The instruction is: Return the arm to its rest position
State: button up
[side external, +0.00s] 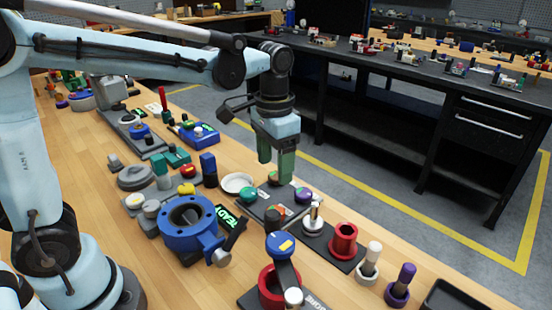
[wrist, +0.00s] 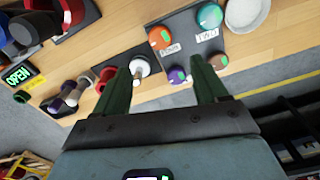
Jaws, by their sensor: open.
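My gripper (side external: 277,166) hangs from the outstretched arm with its green fingers pointing down over a dark panel of coloured knobs (side external: 259,212). In the wrist view my gripper (wrist: 163,84) has its two green fingers spread apart with nothing between them. A blue valve body (side external: 188,227) with a round bore stands on the wooden bench to the left of the gripper.
A white dish (side external: 237,183) lies beside the panel. A white-topped plunger (side external: 313,221), a red ring (side external: 343,243), and a blue-knobbed lever (side external: 280,245) stand nearby. The wooden bench (side external: 340,206) ends just right of the gripper; the floor beyond is open up to a black workbench (side external: 372,117).

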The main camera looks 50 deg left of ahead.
jog(key=s+a+f+n+t, duration=0.1)
jog(key=s+a+n+t, duration=0.1)
jog(key=s+a+t, duration=0.2)
jog(key=shift+s+a+n+t, duration=0.35)
jog(key=shift+s+t, duration=1.25)
jog(key=shift+s, duration=0.75)
